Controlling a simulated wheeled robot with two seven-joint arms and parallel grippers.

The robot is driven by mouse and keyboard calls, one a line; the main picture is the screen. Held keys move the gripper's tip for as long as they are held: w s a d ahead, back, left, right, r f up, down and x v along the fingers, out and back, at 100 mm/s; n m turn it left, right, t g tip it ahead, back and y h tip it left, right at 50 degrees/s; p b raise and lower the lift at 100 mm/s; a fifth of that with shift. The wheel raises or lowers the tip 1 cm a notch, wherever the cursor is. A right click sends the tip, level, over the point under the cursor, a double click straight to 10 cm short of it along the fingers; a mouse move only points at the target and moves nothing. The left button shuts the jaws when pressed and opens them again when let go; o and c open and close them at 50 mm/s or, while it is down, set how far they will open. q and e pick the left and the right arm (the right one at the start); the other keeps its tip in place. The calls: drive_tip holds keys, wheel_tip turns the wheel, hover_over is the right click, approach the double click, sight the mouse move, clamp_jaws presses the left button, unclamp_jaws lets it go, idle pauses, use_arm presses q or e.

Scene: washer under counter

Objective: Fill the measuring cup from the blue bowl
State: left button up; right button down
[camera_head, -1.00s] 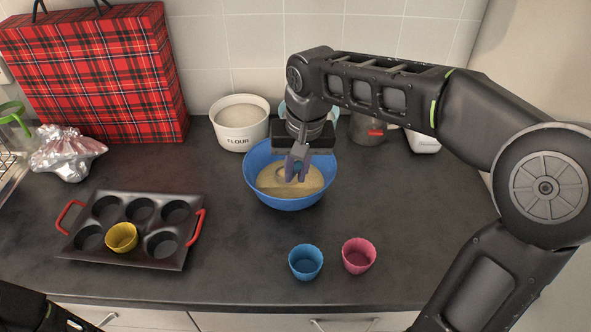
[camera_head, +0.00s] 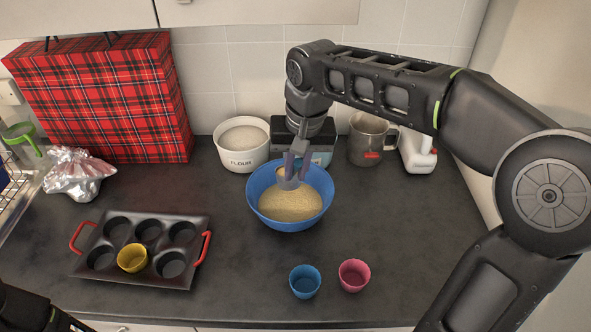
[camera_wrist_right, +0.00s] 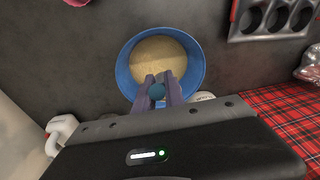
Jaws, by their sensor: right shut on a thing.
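The blue bowl (camera_head: 262,212) stands on the counter, partly filled with tan batter (camera_head: 292,205). My right gripper (camera_head: 296,168) points down over the back part of the bowl. My left gripper is out of view; only part of that arm shows at lower left.
A muffin tray (camera_head: 120,270) with a yellow cup (camera_head: 132,258) lies left. Blue (camera_head: 305,281) and pink (camera_head: 354,275) cups stand in front. Counter between tray and bowl is clear.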

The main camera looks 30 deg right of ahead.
drive_tip(key=shift+r+p, duration=1.35)
drive_tip(key=shift+r, duration=0.7)
